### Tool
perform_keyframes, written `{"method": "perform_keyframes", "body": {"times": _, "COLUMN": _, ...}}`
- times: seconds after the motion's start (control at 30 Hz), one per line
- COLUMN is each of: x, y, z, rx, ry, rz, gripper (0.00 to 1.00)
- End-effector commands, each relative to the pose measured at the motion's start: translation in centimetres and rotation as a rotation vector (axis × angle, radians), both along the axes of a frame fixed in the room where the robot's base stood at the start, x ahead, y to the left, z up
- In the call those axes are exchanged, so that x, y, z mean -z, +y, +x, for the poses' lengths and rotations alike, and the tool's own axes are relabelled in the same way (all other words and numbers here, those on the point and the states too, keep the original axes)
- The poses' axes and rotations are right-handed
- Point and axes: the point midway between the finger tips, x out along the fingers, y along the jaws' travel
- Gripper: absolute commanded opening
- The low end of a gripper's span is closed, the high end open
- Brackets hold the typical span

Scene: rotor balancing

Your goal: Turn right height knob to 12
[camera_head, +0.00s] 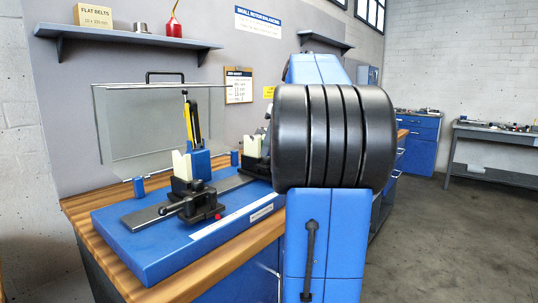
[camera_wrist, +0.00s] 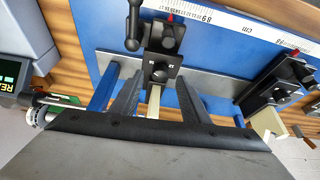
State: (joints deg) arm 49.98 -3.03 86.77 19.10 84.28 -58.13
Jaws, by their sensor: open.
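In the wrist view, which looks upside down against the head view, the right support (camera_wrist: 162,68) stands between the fingers of my open gripper (camera_wrist: 158,88). It is a black block with a pale V-shaped rest (camera_wrist: 153,102). A black lever with a round end (camera_wrist: 132,42) sticks out beside it. I cannot tell which part is the height knob, and no knob setting is readable. Contact with the fingers cannot be judged. In the head view the right support (camera_head: 251,146) is mostly behind my arm, which hides the gripper. The left support (camera_head: 191,186) is in clear view.
Both supports sit on a grey rail on a blue base (camera_head: 150,252) on a wooden bench (camera_head: 75,208). A white scale (camera_wrist: 210,20) runs along the base. A hinged clear guard (camera_head: 148,125) stands behind. A display unit (camera_wrist: 14,75) shows at the wrist view's left edge.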

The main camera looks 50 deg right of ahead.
Motion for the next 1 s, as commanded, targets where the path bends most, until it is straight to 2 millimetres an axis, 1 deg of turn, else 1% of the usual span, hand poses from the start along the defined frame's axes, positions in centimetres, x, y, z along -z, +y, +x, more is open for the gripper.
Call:
{"method": "perform_keyframes", "body": {"times": 0.03, "x": 0.7, "y": 0.1, "z": 0.3, "rx": -0.002, "ry": 0.001, "rz": 0.001, "gripper": 0.42}}
{"method": "perform_keyframes", "body": {"times": 0.1, "x": 1.5, "y": 0.1, "z": 0.6, "rx": -0.001, "ry": 0.001, "rz": 0.000, "gripper": 0.42}}
{"method": "perform_keyframes", "body": {"times": 0.23, "x": 2.4, "y": 0.2, "z": 1.0, "rx": 0.000, "ry": 0.001, "rz": 0.001, "gripper": 0.42}}
{"method": "perform_keyframes", "body": {"times": 0.4, "x": 2.9, "y": 0.2, "z": 1.2, "rx": 0.000, "ry": 0.000, "rz": -0.001, "gripper": 0.42}}
{"method": "perform_keyframes", "body": {"times": 0.6, "x": 2.9, "y": 0.2, "z": 1.2, "rx": 0.000, "ry": 0.000, "rz": -0.001, "gripper": 0.42}}
{"method": "perform_keyframes", "body": {"times": 0.63, "x": 2.9, "y": 0.2, "z": 1.2, "rx": 0.000, "ry": 0.000, "rz": -0.001, "gripper": 0.39}}
{"method": "perform_keyframes", "body": {"times": 0.67, "x": 2.9, "y": 0.2, "z": 1.2, "rx": 0.000, "ry": 0.000, "rz": -0.001, "gripper": 0.32}}
{"method": "perform_keyframes", "body": {"times": 0.7, "x": 2.9, "y": 0.2, "z": 1.2, "rx": 0.000, "ry": 0.000, "rz": 0.000, "gripper": 0.23}}
{"method": "perform_keyframes", "body": {"times": 0.8, "x": 2.9, "y": 0.2, "z": 1.2, "rx": 0.000, "ry": 0.000, "rz": 0.000, "gripper": 0.01}}
{"method": "perform_keyframes", "body": {"times": 1.0, "x": 2.9, "y": 0.2, "z": 1.2, "rx": 0.021, "ry": 0.001, "rz": 0.000, "gripper": 0.01}}
